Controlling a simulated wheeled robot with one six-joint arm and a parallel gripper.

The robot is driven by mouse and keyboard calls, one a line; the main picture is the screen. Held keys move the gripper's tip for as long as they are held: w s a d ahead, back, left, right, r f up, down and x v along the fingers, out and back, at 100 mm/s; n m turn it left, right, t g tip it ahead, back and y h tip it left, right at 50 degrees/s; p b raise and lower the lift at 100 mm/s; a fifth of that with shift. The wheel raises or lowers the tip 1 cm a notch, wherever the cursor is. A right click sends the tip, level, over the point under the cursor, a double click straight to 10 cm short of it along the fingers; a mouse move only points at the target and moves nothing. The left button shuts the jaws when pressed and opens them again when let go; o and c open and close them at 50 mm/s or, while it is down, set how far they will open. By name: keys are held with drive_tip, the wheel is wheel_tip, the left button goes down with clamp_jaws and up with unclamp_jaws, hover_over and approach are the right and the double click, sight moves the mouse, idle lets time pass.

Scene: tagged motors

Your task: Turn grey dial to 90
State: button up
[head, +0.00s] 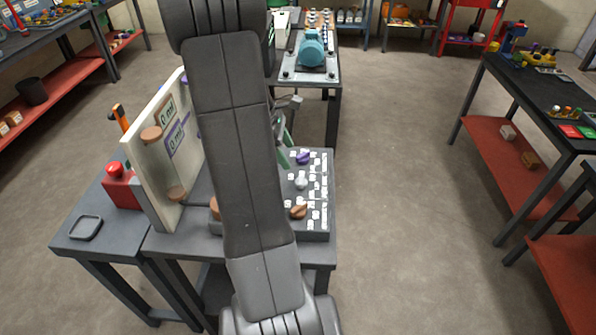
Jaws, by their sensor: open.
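A grey dial (301,183) sits on a dark panel (285,236) on the table in front of me, just right of my arm. A purple dial (303,158) is behind it and a copper dial (298,211) is in front of it. White labels stand around the dials, too small to read. The grey dial's pointer angle cannot be made out. My arm covers the panel's left part. What seems to be part of my gripper (284,132) shows beyond the arm, behind the panel's far edge and apart from the grey dial; the rest is hidden.
An upright cream board (150,170) with copper knobs stands left of my arm. A red button box (119,188) and a small dark tray (86,228) are beside it. A teal motor (311,48) is on a table behind. Open floor lies to the right.

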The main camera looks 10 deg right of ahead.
sight(301, 178)
drive_tip(key=x, duration=0.9)
drive_tip(key=shift+d+f+p, duration=0.15)
drive_tip(key=shift+f+p, duration=0.15)
drive_tip(key=shift+f, duration=0.05)
drive_tip(key=shift+c, duration=0.4)
drive_tip(key=c, duration=0.9)
drive_tip(key=shift+m, duration=0.4)
drive_tip(key=m+g, duration=0.1)
drive_tip(key=m, duration=0.2)
drive_tip(key=shift+w+m+g+y, duration=0.1)
drive_tip(key=shift+m+g+y, duration=0.2)
drive_tip(key=shift+y, duration=0.1)
drive_tip(key=shift+w+d+m+g+y, duration=0.1)
drive_tip(key=shift+m+g+y, duration=0.2)
drive_tip(key=shift+m, duration=0.8)
drive_tip(key=shift+d+m+g+y, duration=0.1)
drive_tip(key=shift+m+g+y, duration=0.15)
drive_tip(key=shift+m, duration=0.85)
